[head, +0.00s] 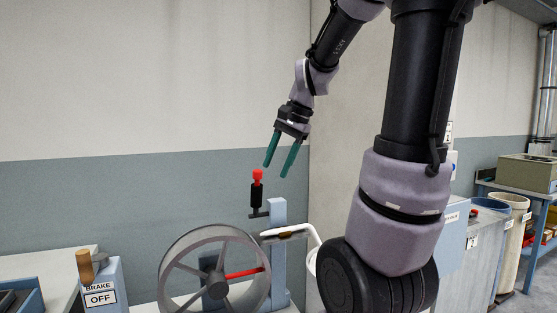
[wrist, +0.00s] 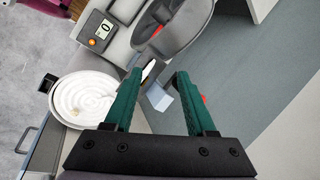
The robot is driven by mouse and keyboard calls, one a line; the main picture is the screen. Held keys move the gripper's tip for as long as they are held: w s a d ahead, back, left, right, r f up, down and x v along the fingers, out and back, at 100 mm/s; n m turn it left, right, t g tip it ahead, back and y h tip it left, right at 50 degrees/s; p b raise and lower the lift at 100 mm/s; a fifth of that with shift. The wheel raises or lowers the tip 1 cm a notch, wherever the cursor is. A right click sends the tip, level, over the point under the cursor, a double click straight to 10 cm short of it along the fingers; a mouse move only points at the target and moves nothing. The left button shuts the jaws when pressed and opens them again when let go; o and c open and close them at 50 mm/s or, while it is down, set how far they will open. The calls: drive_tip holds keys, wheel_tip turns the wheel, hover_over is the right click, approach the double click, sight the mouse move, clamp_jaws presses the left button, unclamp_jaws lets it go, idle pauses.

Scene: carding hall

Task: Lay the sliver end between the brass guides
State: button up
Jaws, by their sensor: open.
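My gripper (head: 276,170) has two green fingers, spread apart with nothing between them. It hangs in the air, pointing down, above and right of the red-topped black handle (head: 257,190). A white sliver (head: 300,229) runs to the light blue post (head: 278,240) and bends down at the right, partly behind my arm. In the wrist view, my gripper (wrist: 160,74) is open above the post (wrist: 160,97), with a pale strip beside the left finger. White sliver lies coiled in a round can (wrist: 80,90) at the left. I cannot make out the brass guides.
A grey spoked wheel (head: 215,270) with one red spoke stands left of the post. A box marked BRAKE OFF (head: 100,293) stands farther left.

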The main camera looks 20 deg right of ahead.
drive_tip(key=s+a+r+n+t, duration=0.1)
drive_tip(key=s+a+n+t, duration=0.1)
drive_tip(key=s, duration=0.3)
drive_tip(key=s+a+r+n+t+h, duration=0.1)
drive_tip(key=s+a+r+n+t, duration=0.1)
drive_tip(key=s+n, duration=0.2)
drive_tip(key=shift+s+a+r+n, duration=0.15)
drive_tip(key=shift+s+a+n, duration=0.2)
drive_tip(key=shift+s, duration=0.6)
